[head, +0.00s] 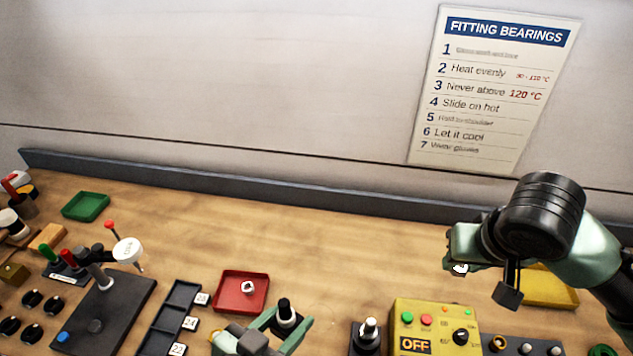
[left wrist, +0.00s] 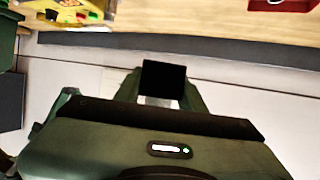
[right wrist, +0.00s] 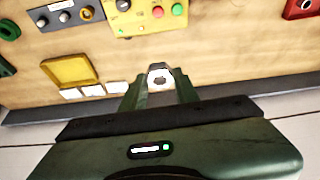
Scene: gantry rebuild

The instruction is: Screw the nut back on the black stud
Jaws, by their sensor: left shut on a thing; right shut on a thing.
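My left gripper (head: 284,322) is shut on a black piece with a rounded top (head: 285,309), which may be the black stud. In the left wrist view the black piece (left wrist: 163,82) fills the gap between the fingertips. My right gripper (head: 455,254) is shut on a small silver nut (head: 460,268), held up at the right, well apart from the left gripper. The nut also shows between the fingertips in the right wrist view, with a dark hole (right wrist: 160,76). The head view shows only part of the nut.
A red tray (head: 226,301) with a small white and dark piece stands behind my left gripper. A yellow control box (head: 440,317) reading OFF and a yellow tray (head: 553,290) are at the right. The back middle of the bench is clear.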

